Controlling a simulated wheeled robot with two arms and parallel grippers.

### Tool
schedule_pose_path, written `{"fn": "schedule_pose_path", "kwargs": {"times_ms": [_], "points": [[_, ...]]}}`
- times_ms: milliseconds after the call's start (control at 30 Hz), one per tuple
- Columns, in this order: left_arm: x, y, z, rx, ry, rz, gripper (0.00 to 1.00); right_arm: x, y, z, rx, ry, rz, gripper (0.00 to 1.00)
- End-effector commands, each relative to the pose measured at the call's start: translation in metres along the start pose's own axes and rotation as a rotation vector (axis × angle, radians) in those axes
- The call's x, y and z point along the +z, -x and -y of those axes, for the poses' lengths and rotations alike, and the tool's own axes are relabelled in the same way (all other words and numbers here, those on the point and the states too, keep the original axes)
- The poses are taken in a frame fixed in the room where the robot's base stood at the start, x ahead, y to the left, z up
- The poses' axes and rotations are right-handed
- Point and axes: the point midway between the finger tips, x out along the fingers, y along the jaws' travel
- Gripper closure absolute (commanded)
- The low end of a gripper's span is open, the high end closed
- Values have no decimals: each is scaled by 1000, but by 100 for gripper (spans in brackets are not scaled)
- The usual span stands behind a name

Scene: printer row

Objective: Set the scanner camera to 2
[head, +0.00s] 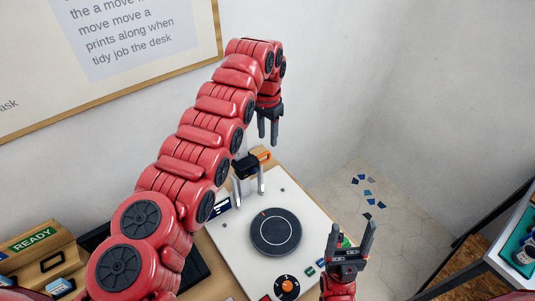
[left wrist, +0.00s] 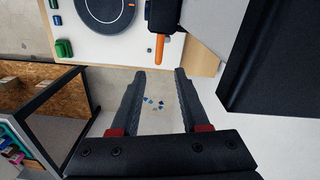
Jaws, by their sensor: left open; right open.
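The scanner is a white board (head: 230,242) with a round black turntable (head: 276,232). At its back edge a black camera head (head: 244,168) stands on grey posts, with an orange part (head: 263,155) sticking out. In the left wrist view the orange part (left wrist: 159,48) points down from the black head (left wrist: 166,14). A black dial with an orange centre (head: 287,286) sits at the board's front; its marks are too small to read. My left gripper (head: 268,138) is open and empty, above and behind the orange part. My right gripper (head: 350,234) is open and empty at the board's right edge.
A wooden box with a green READY sign (head: 35,238) stands at the far left. The wall rises close behind the scanner. A dark-framed table with a tray (head: 515,250) is at the right. Tiled floor (head: 385,215) lies open between.

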Motion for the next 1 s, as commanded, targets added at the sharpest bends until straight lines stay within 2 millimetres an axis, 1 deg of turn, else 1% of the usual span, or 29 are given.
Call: {"fn": "schedule_pose_path", "kwargs": {"times_ms": [33, 200, 300, 400, 567, 800, 867, 1000], "points": [[0, -8, -1, 2, -1, 3, 55, -2, -9, 0, 0, 0, 0, 31], [1, -43, -1, 3, 0, 5, 55, -4, -21, -1, 0, 0, 0, 31], [0, -61, -2, 1, -1, 4, 55, -4, -23, -1, 0, 0, 0, 31], [0, -72, 0, 0, 1, 4, 55, -4, -24, -1, 0, 0, 0, 31], [-1, -79, 0, -3, -2, -2, 55, -4, -24, -1, 0, 0, 0, 31], [-1, -80, 0, -3, -1, -1, 55, -4, -24, -1, 0, 0, 0, 31], [-1, -80, 0, -3, -1, -1, 66, -4, -24, -1, 0, 0, 0, 31], [-1, -80, 0, -2, -1, -1, 91, -4, -24, -1, 0, 0, 0, 31]]}}
